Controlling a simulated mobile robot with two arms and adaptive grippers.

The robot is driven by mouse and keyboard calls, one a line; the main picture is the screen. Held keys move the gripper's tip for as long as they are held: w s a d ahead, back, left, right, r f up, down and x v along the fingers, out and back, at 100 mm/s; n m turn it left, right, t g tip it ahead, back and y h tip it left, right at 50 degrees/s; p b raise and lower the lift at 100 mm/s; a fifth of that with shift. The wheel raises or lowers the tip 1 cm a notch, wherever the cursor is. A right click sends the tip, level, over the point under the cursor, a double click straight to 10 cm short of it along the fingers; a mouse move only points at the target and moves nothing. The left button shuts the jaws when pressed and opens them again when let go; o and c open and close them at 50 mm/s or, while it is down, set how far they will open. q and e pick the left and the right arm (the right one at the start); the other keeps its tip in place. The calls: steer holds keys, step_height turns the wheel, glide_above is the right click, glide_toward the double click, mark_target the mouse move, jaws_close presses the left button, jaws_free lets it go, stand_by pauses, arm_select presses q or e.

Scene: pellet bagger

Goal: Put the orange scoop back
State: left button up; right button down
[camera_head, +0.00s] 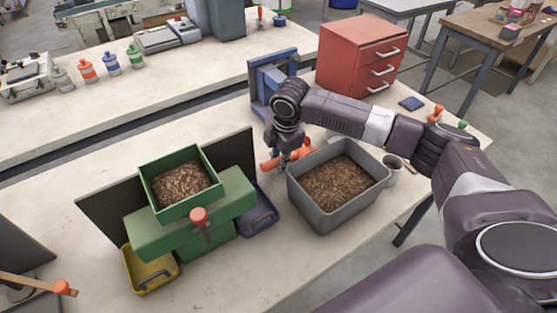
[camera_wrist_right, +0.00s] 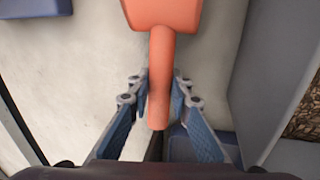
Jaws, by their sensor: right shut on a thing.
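The orange scoop (camera_head: 269,164) is in my right gripper (camera_head: 290,147), over the table between the green pellet bagger and the grey bin. In the right wrist view, the scoop's handle (camera_wrist_right: 159,75) lies between the two fingers, and its wider head is cut off by the top edge. My right gripper (camera_wrist_right: 158,88) is shut on the handle. I cannot tell whether the scoop touches the table. The grey bin (camera_head: 315,199) of brown pellets stands just right of the scoop. My left gripper is not in view.
The green bagger (camera_head: 150,237) has a pellet-filled hopper, with a yellow tray (camera_head: 133,276) and a blue tray (camera_head: 262,228) beside it. A blue frame (camera_head: 259,93) and red drawer cabinet (camera_head: 338,72) stand behind. A grey cup (camera_head: 392,172) is right of the bin.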

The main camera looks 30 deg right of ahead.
steer(key=shift+f, duration=0.1)
steer(key=c, duration=1.8)
jaws_free()
steer(key=shift+o, duration=0.2)
steer(key=b+v, duration=0.1)
steer(key=v, duration=1.1)
